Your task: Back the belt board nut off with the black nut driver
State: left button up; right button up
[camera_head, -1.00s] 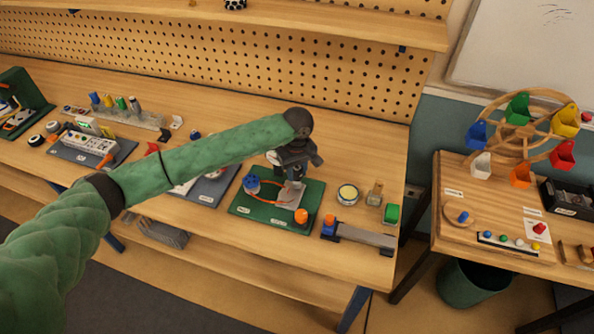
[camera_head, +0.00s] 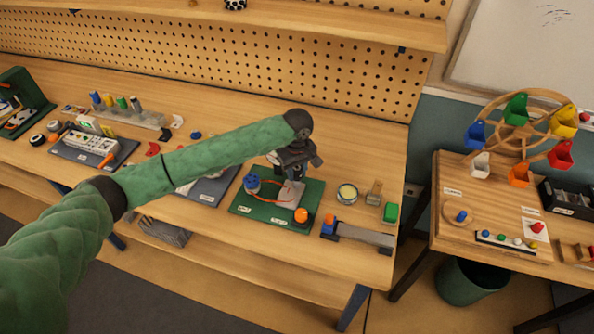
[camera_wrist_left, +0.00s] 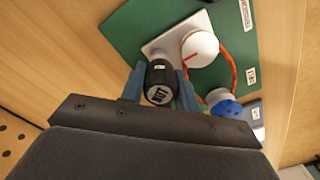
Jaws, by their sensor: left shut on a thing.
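The belt board (camera_head: 250,207) is a green plate on the bench, with a blue pulley (camera_head: 252,183), an orange belt and an orange knob (camera_head: 301,215). My left gripper (camera_head: 292,176) is above the board. In the left wrist view, my left gripper (camera_wrist_left: 160,88) is shut on the black nut driver (camera_wrist_left: 160,78), with a finger on each side of it. The driver's labelled round end faces the camera, over a pale plate (camera_wrist_left: 176,36) beside a white round part (camera_wrist_left: 200,48). The nut is hidden, so I cannot tell whether the driver touches it. My right gripper is not in view.
Right of the board stand a round tin (camera_head: 347,194), a small wooden-and-metal piece (camera_head: 374,192) and a green block (camera_head: 390,212). A grey bar fixture (camera_head: 362,235) lies near the front edge. Another board (camera_head: 210,190) is to the left. A pegboard (camera_head: 330,80) rises behind.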

pick_arm(q)
jog(key=shift+p, duration=0.35)
jog(key=o, duration=1)
jog(key=shift+c, duration=0.2)
